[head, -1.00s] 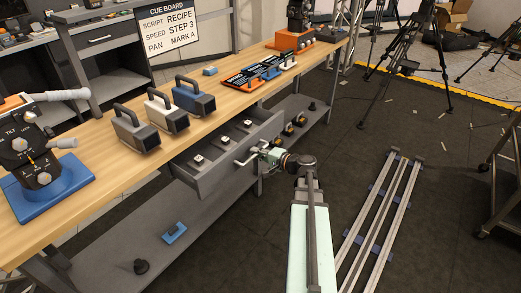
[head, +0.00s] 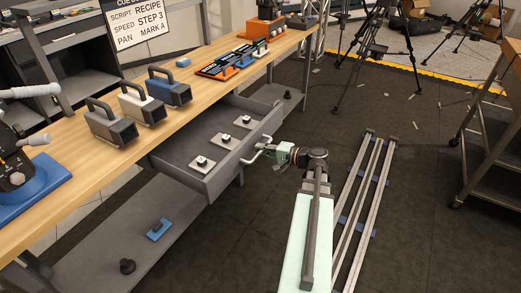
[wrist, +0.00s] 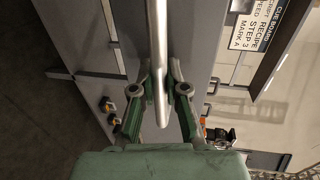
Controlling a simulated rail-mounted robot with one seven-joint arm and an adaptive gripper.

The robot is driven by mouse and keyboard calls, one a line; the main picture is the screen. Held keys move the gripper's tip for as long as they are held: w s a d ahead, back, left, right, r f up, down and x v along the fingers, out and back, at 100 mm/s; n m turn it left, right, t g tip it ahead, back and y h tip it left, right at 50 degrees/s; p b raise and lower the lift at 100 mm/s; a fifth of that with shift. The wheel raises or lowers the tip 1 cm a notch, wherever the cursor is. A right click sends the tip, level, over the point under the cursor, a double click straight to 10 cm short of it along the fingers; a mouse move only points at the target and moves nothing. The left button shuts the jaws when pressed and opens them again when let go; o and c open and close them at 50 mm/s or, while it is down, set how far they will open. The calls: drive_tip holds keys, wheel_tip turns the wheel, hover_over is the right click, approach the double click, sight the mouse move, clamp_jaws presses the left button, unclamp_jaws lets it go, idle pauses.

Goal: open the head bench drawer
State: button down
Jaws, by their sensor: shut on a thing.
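The head bench drawer (head: 190,179) is a grey drawer under the wooden bench top, standing well open. Several small pieces with black knobs on light plates (head: 202,163) lie inside it. Its bar handle (head: 257,155) is on the front face. My gripper (head: 272,150) is at the handle, shut on it. In the wrist view the handle (wrist: 157,60) runs as a pale bar between the green fingers of my gripper (wrist: 160,88). The fingertips are partly hidden behind the bar.
Camera-like boxes with handles (head: 168,91) stand on the bench top (head: 75,151). A lower shelf (head: 105,243) holds a blue piece (head: 159,229) and a black knob. Floor rails (head: 362,205) lie right of my arm. Tripods stand behind; a cart (head: 490,140) is at right.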

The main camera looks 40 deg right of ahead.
drive_tip(key=c, duration=1.2)
unclamp_jaws()
drive_tip(key=v, duration=1.2)
